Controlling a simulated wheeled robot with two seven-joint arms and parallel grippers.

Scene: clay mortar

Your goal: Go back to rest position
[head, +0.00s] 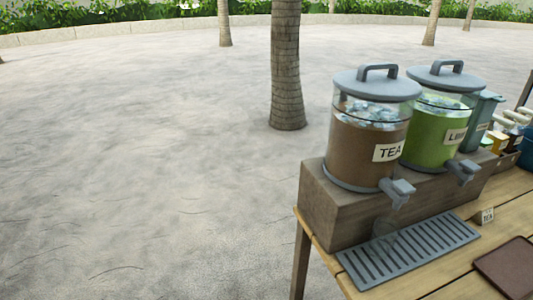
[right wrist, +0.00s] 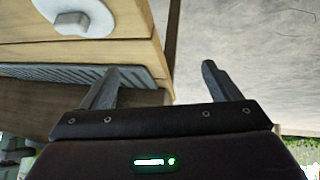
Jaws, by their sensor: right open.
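My right gripper (right wrist: 160,80) shows in the right wrist view with its two fingers spread apart and nothing between them. Its left finger overlaps the slotted drip tray (right wrist: 48,73) in that picture; I cannot tell whether they touch. Its right finger is in front of pale ground. Neither gripper shows in the head view, and my left gripper is in no view.
A wooden table (head: 448,288) at the right bears a tea dispenser (head: 352,150) and a green dispenser (head: 425,135) on a wooden block (head: 330,210). A brown tray (head: 510,268) lies nearby. Open ground fills the left.

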